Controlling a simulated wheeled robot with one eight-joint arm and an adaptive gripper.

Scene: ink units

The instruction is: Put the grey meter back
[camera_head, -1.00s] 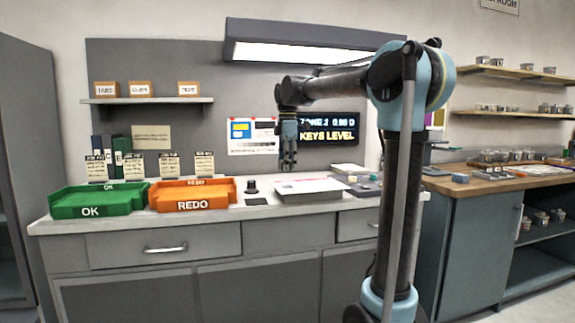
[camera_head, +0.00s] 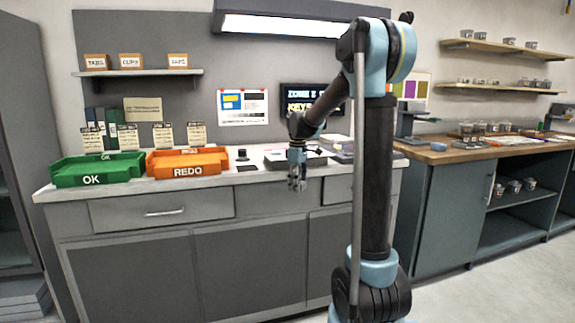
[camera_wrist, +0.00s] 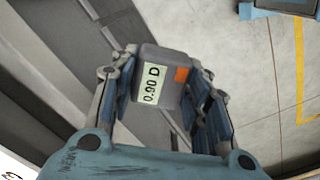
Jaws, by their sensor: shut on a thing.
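The grey meter (camera_wrist: 165,72) is a small grey block with a pale display reading "0.90 D" and an orange patch. It sits between the fingers of my gripper (camera_wrist: 158,105) in the wrist view, and they are shut on it. In the head view my gripper (camera_head: 297,182) hangs in front of the counter's front edge, over the drawer fronts. The meter is too small to make out there.

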